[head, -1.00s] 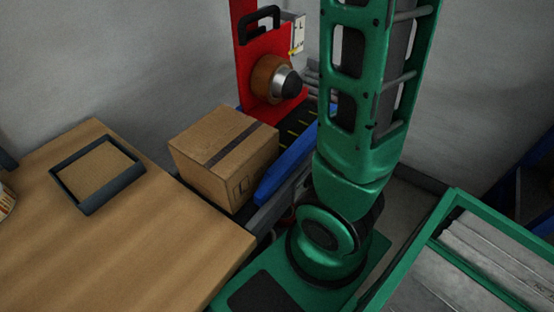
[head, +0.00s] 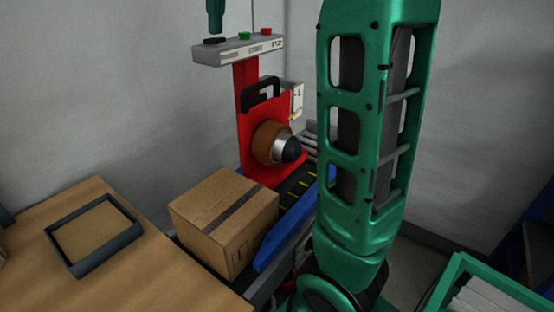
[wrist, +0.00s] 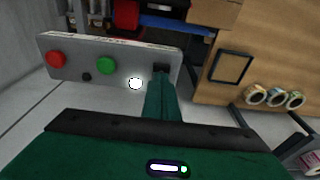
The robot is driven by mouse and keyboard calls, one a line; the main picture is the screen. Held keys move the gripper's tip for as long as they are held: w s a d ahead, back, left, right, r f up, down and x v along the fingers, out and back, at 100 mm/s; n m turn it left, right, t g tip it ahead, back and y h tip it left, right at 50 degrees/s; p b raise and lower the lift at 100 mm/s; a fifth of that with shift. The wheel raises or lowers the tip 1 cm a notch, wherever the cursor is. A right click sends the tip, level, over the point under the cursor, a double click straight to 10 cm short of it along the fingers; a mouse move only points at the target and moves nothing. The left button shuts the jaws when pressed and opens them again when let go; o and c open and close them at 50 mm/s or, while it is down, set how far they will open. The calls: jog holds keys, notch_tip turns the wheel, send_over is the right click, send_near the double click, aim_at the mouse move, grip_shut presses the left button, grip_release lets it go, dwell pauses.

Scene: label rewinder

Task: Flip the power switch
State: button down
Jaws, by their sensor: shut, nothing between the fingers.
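The grey control panel (head: 238,51) sits on top of the red machine, with a black switch (head: 214,40) at its left end, a green button (head: 244,36) and a red button (head: 266,31). My gripper (head: 215,28) points down just above the black switch, its fingers shut and empty. In the wrist view the shut fingertips (wrist: 161,82) lie at the near edge of the black switch (wrist: 161,68) and partly cover it. I cannot tell whether they touch it. The green button (wrist: 105,65) and red button (wrist: 58,59) lie left of it.
The red machine plate (head: 247,150) carries a brown roll (head: 266,142) below the panel. A cardboard box (head: 215,225) stands on the conveyor in front. A wooden table (head: 150,275) with a dark-framed tray (head: 131,236) is at left. Tape rolls (wrist: 275,99) show in the wrist view.

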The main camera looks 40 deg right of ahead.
jog(key=shift+f, duration=0.45)
notch_tip(320, 180, up, 7)
dwell(1.1)
jog(key=shift+r, duration=0.1)
dwell(0.4)
